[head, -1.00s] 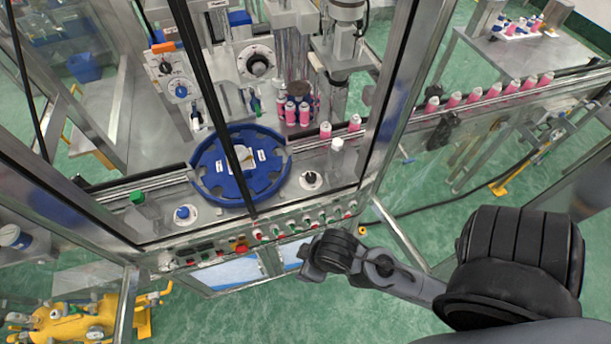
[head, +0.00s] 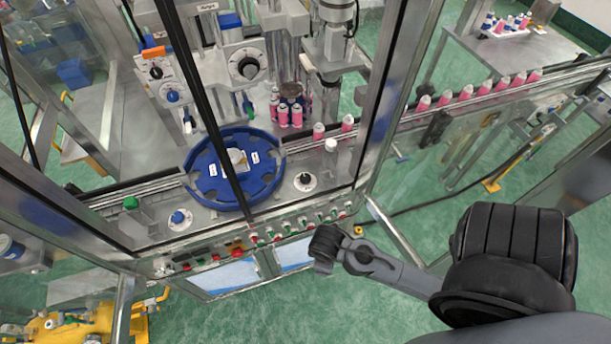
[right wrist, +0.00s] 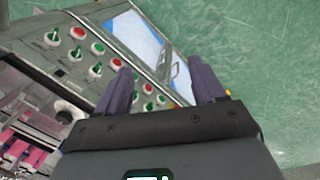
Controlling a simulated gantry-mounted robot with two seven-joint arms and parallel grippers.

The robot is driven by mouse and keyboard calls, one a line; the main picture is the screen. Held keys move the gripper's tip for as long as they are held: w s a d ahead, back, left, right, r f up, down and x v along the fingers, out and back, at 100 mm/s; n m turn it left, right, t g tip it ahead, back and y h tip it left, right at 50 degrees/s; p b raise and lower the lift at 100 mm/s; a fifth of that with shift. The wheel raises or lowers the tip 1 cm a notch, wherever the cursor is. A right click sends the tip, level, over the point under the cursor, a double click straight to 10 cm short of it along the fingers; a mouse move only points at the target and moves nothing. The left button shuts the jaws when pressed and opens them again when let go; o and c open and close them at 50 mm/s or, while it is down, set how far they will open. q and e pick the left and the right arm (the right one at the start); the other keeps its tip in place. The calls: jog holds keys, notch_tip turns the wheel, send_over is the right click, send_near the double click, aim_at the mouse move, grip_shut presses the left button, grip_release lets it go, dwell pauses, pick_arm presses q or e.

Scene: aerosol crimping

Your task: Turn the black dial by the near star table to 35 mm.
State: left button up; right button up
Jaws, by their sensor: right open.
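The black dial (head: 305,181) is a small black knob on a round white scale plate. It sits on the machine deck just right of the blue star table (head: 235,168). The scale marks are too small to read in the head view. My right arm comes in from the lower right, and its dark end, the right gripper (head: 326,243), is in front of the button panel, apart from the dial. In the right wrist view the right gripper (right wrist: 160,66) has its two fingers spread with nothing between them. My left gripper is not in view.
A blue dial (head: 179,218) sits left of the star table, and a larger black dial (head: 247,67) is on an upright unit behind. Frame posts enclose the deck. A row of buttons (head: 290,231) lines its front edge. Pink cans (head: 319,131) stand behind the dial.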

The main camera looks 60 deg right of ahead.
jog(key=w+d+f+m+g+h, duration=0.1)
jog(key=w+d+f+g, duration=0.2)
jog(key=d, duration=0.8)
jog(key=w+d+m, duration=0.1)
jog(key=w+d, duration=0.2)
jog(key=d, duration=0.1)
jog(key=w+d+r+m+y+p, duration=0.1)
jog(key=w+d, duration=0.2)
jog(key=d, duration=0.1)
jog(key=w+d+m+t+y, duration=0.1)
jog(key=w+d, duration=0.3)
jog(key=shift+r+m, duration=0.35)
jog(key=shift+m, duration=0.05)
notch_tip(320, 180, up, 7)
jog(key=t, duration=0.2)
send_over(305, 177)
jog(key=p, duration=0.1)
jog(key=shift+m, duration=0.4)
notch_tip(305, 177, down, 9)
jog(key=shift+s+r, duration=0.1)
jog(key=shift+r, duration=0.05)
jog(key=shift+f, duration=0.95)
